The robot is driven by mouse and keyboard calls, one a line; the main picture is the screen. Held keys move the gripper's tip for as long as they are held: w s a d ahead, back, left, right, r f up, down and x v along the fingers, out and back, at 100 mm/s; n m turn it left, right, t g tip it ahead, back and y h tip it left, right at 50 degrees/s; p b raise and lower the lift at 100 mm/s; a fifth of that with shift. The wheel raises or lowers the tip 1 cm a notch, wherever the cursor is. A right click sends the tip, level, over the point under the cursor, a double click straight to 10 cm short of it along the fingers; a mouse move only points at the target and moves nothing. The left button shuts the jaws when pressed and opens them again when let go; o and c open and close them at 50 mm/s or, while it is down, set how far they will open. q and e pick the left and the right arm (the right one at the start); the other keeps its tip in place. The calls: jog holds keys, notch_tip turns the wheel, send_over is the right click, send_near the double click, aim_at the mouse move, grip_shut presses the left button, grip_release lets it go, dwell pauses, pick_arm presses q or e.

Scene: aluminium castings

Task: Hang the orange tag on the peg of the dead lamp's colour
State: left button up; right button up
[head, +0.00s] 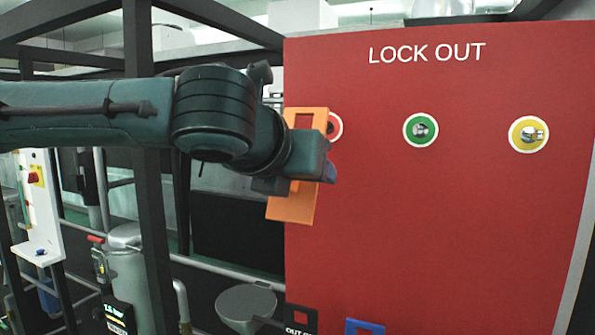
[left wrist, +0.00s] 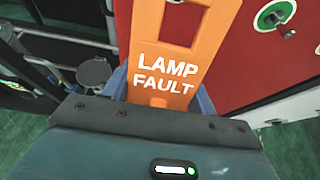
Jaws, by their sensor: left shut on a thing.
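My left gripper (head: 312,172) is shut on the orange tag (head: 291,208) and holds it nearly upright, slightly tilted, at the left edge of the red LOCK OUT board (head: 450,230). The tag reads LAMP FAULT in the left wrist view (left wrist: 190,45). Its slotted top end overlaps the red-ringed peg (head: 337,127), which is partly hidden; I cannot tell how far the tag is from the board. The green-ringed peg (head: 421,129) and the yellow-ringed peg (head: 529,134) are bare. I cannot make out a dead lamp. My right gripper is not in view.
A black tag (head: 300,318) and a blue tag (head: 365,327) show at the board's lower edge. A white panel (head: 40,215) with a red and yellow switch (head: 36,176) stands far left. Dark frame posts and a grey canister (head: 125,265) stand behind my left arm.

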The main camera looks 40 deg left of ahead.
pick_arm(q)
jog(key=r+x, duration=0.1)
jog(key=x, duration=0.6)
jog(key=shift+w+a+r, duration=0.15)
jog(key=shift+w+r, duration=0.1)
jog(key=shift+w, duration=0.35)
dwell(0.7)
jog(key=o, duration=1.1)
jog(key=shift+c, duration=0.2)
jog(key=v, duration=1.3)
jog(key=shift+s+f, duration=0.1)
